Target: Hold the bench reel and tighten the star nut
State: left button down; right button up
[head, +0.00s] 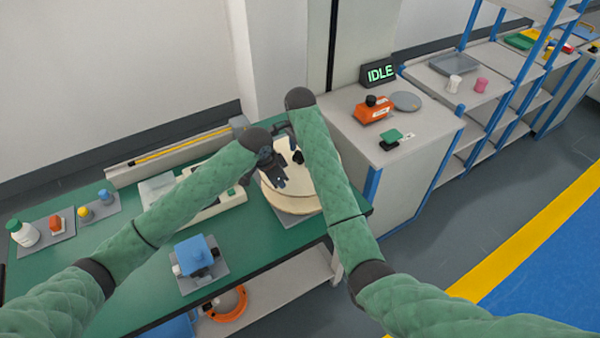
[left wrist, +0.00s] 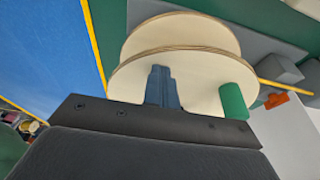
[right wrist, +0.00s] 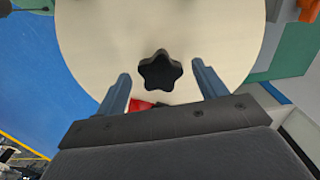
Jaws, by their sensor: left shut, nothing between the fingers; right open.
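The bench reel (head: 290,203), a pale disc with wooden-edged flanges, stands on the green bench. Both flanges show in the left wrist view (left wrist: 180,33). The black star nut (head: 298,157) is on the reel's face. In the right wrist view the star nut (right wrist: 160,70) lies ahead of my right gripper (right wrist: 162,82), which is open with its fingers either side of the nut's line, apart from it. My left gripper (head: 279,182) is shut and empty in front of the reel's face; its fingers (left wrist: 160,72) overlap the near flange, and I cannot tell whether they touch.
A green peg (left wrist: 233,101) stands by the reel's rim. A blue-topped device (head: 195,254) sits on the bench's front. An orange box (head: 372,110) and an IDLE sign (head: 379,72) are on the grey cabinet at right. A red part (right wrist: 140,105) shows near my right fingers.

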pick_arm(q)
jog(key=shift+r+p, duration=0.4)
jog(key=shift+p, duration=0.5)
pick_arm(e)
jog(key=shift+w+r, duration=0.15)
jog(key=shift+r, duration=0.6)
pick_arm(q)
jog(key=shift+a+r+p, duration=0.1)
jog(key=shift+r+p, duration=0.4)
jog(key=shift+r, duration=0.25)
pick_arm(e)
jog(key=shift+a+r, duration=0.1)
jog(key=shift+r, duration=0.45)
pick_arm(q)
jog(key=shift+r+p, duration=1.35)
jog(key=shift+r, duration=0.35)
pick_arm(e)
jog(key=shift+r, duration=1.35)
pick_arm(q)
jog(key=shift+w, duration=0.1)
pick_arm(e)
jog(key=shift+f, duration=0.1)
